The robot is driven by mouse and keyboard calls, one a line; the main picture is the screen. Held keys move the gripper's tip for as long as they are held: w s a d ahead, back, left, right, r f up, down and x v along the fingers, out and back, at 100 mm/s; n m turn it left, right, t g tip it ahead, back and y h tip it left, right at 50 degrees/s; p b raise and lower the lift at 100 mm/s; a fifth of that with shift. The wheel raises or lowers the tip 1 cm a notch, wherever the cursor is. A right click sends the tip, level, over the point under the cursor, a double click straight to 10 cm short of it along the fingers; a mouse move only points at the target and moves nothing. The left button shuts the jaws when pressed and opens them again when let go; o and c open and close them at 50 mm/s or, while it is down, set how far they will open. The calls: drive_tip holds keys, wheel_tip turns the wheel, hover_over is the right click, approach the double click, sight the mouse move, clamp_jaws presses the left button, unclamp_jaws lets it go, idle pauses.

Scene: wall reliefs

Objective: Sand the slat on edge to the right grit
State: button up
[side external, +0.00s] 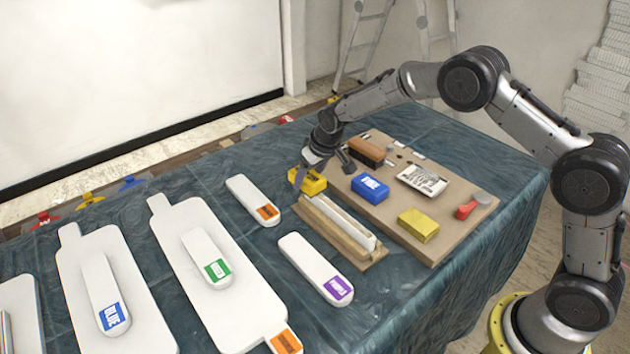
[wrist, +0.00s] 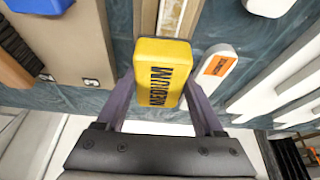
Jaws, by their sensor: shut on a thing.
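My gripper (side external: 318,172) is shut on a yellow block (side external: 314,183). In the wrist view the yellow block (wrist: 163,72) sits between the two fingers and reads MEDIUM. The slat (side external: 342,222) is a long white strip standing on edge in a wooden holder (side external: 368,258) on the table. The block is at the far end of the slat, over or against its top; I cannot tell whether they touch. A blue block (side external: 370,189), which seems to read FINE, lies on a tan board (side external: 443,237) right of the holder.
The board also bears a brown brush-like block (side external: 366,152), a printed card (side external: 423,181), a plain yellow block (side external: 418,225) and a red item (side external: 467,210). Left of the holder lie white slats with orange (side external: 250,195) and purple (side external: 315,265) labels, and larger white panels (side external: 165,225).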

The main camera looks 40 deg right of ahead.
drive_tip(key=shift+s+r, duration=0.1)
drive_tip(key=shift+r, duration=4)
